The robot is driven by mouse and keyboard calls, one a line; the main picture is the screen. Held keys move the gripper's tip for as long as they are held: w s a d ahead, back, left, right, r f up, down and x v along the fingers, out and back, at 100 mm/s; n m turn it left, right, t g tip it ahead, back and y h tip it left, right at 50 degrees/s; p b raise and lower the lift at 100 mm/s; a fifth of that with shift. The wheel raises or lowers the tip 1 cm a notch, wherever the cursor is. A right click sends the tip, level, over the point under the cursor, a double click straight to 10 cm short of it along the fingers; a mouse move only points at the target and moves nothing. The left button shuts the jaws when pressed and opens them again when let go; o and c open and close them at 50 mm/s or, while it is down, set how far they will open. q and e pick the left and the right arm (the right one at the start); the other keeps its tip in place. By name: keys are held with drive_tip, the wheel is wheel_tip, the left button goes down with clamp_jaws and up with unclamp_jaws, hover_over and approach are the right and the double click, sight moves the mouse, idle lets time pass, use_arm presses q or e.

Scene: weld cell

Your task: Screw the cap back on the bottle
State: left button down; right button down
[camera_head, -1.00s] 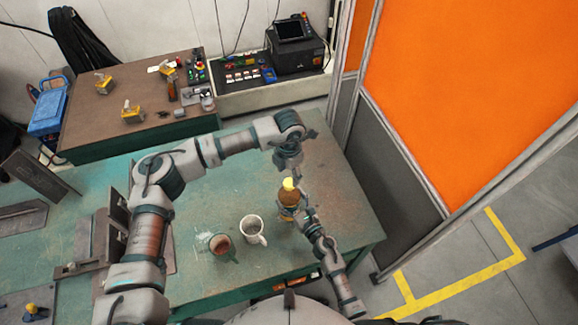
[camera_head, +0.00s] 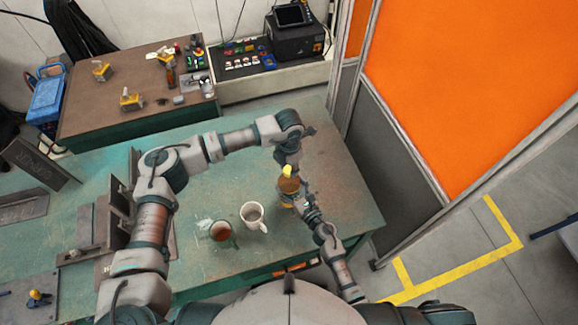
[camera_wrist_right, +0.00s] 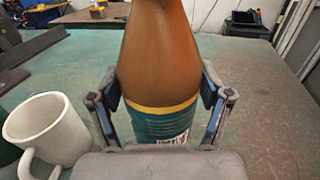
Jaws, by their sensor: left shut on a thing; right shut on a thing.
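The brown bottle (camera_head: 289,186) stands upright on the green bench. The right wrist view shows its amber body (camera_wrist_right: 160,60) and teal label with a yellow band. My right gripper (camera_head: 298,201) is shut on the bottle, one finger on each side around the top of the label. The yellow cap (camera_head: 287,170) is at the top of the bottle. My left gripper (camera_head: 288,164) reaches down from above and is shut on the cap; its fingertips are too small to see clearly. The thread and the fit of cap to neck cannot be made out.
A white mug (camera_head: 252,214) and a green mug (camera_head: 221,232) stand left of the bottle; the white mug is close in the right wrist view (camera_wrist_right: 48,130). Metal fixtures (camera_head: 110,225) occupy the bench's left. An orange-panelled partition (camera_head: 460,90) stands right. Bench right of the bottle is clear.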

use_arm(q)
drive_tip(key=c, duration=0.7)
unclamp_jaws()
drive_tip(key=shift+o, duration=0.2)
drive_tip(key=shift+r, duration=0.15)
wheel_tip(320, 180, up, 12)
drive_tip(key=shift+w, duration=0.15)
drive_tip(key=shift+f, duration=0.2)
use_arm(e)
unclamp_jaws()
